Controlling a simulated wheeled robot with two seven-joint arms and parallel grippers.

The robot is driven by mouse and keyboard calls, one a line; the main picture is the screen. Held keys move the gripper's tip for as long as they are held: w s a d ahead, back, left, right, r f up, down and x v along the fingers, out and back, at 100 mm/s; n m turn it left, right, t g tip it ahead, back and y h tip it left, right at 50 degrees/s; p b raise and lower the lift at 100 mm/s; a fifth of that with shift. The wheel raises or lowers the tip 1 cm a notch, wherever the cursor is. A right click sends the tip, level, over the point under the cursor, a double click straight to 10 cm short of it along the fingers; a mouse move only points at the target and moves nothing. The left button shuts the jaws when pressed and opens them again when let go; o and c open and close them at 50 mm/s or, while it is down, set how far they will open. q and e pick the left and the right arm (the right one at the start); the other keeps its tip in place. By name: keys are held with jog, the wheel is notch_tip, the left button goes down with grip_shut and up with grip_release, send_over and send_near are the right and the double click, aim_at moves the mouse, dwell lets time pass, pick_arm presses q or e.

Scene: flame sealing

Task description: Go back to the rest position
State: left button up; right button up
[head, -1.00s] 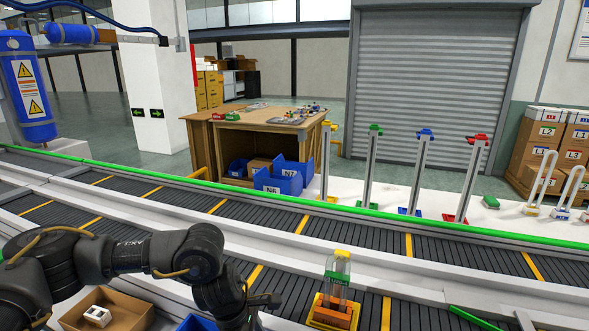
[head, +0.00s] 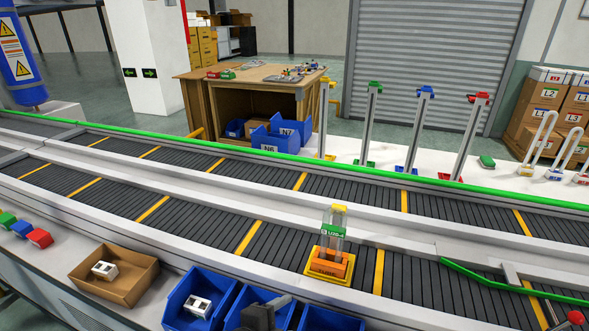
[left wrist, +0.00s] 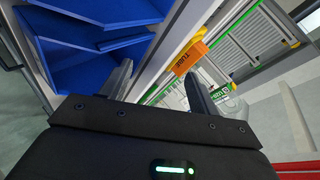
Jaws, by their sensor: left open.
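A clear tube with a yellow cap and green label (head: 333,232) stands upright in an orange holder (head: 330,264). The holder sits on a yellow tray (head: 313,274) on the near conveyor. The orange holder also shows in the left wrist view (left wrist: 188,56), beyond the fingers. My left gripper (left wrist: 157,88) is open, its two fingers wide apart with nothing between them. In the head view a dark part of it (head: 262,316) shows at the bottom edge, over the blue bins and left of the tube. My right gripper is not in view.
Blue bins (head: 173,312) and a cardboard box (head: 128,286) holding a white part stand along the near side. A green rail (head: 470,277) lies at right, with a red knob (head: 575,318) at bottom right. A wooden table (head: 255,82) stands behind the conveyors.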

pick_arm(q)
jog(key=s+a+f+n+g+y, duration=0.35)
jog(key=s+a+f+n, duration=0.35)
jog(key=s+a+n, duration=0.3)
jog(key=s+a+f+n+g+y, duration=0.2)
jog(key=s+a+f+n+y, duration=0.3)
jog(key=s+a+n, duration=0.55)
notch_tip(320, 180, down, 27)
jog(key=a+m+g+h, duration=0.1)
jog(key=a+m+g, duration=0.1)
jog(key=m, duration=0.1)
jog(key=s+a+f, duration=0.2)
jog(key=s+f, duration=1.3)
jog(key=s, duration=0.1)
jog(key=shift+a+f+g, duration=0.25)
jog(key=shift+f+g, duration=0.15)
jog(key=shift+g, duration=0.05)
